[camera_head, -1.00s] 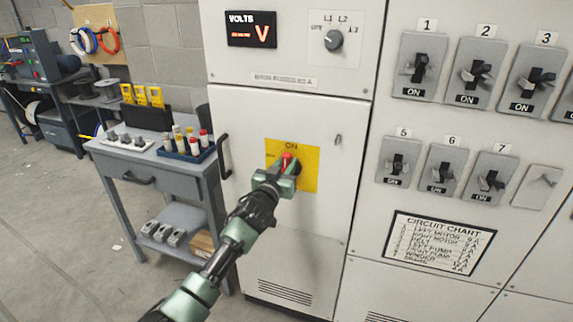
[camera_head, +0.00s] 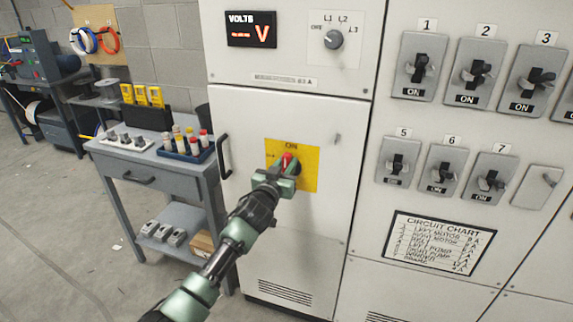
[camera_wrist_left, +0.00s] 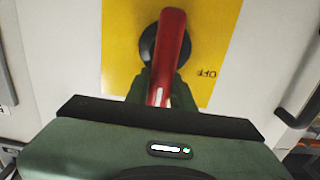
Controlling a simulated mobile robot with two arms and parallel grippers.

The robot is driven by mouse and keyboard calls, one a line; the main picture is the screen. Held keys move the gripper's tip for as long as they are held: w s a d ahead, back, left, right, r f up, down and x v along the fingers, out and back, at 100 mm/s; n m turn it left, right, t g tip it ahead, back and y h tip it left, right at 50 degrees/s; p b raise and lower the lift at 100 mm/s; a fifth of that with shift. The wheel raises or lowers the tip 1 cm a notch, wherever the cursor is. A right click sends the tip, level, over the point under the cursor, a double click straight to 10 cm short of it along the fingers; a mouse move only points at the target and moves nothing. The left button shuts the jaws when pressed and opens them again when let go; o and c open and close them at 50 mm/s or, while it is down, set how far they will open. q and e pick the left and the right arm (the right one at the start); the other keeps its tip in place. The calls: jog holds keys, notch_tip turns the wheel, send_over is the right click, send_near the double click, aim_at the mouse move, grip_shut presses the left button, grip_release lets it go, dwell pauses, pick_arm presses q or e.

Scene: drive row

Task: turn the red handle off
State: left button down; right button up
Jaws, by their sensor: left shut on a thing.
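The red handle (camera_head: 287,160) sits on a yellow plate (camera_head: 309,168) on the white cabinet door, under the word ON. In the left wrist view the red handle (camera_wrist_left: 172,45) runs from a dark round hub down between my fingers, and the yellow plate (camera_wrist_left: 120,40) shows an OFF mark at its side. My left gripper (camera_head: 283,174) is shut on the handle's free end; it also shows in the left wrist view (camera_wrist_left: 160,92). The fingertips are partly hidden behind the handle and gripper body. My right gripper is not in view.
A dark door handle (camera_head: 223,157) is left of the plate. Several breaker switches (camera_head: 420,68) and a circuit chart (camera_head: 441,242) are to the right. A grey cart (camera_head: 150,165) with tools and bottles stands close on the left.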

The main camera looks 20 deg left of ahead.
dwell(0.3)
pick_arm(q)
jog(key=n, duration=0.2)
jog(key=shift+a+n+p, duration=0.3)
jog(key=shift+a+n, duration=0.1)
jog(key=shift+a+f+n+b, duration=0.25)
jog(key=shift+a+f+n, duration=0.3)
jog(key=shift+n, duration=2)
jog(key=shift+a+f+n+b, duration=0.2)
jog(key=shift+a+f+n, duration=0.4)
jog(key=shift+n, duration=1.9)
jog(key=shift+a+f+n+b, duration=0.25)
jog(key=shift+f+n, duration=0.55)
jog(key=shift+n, duration=1.75)
jog(key=c, duration=1.2)
grip_release()
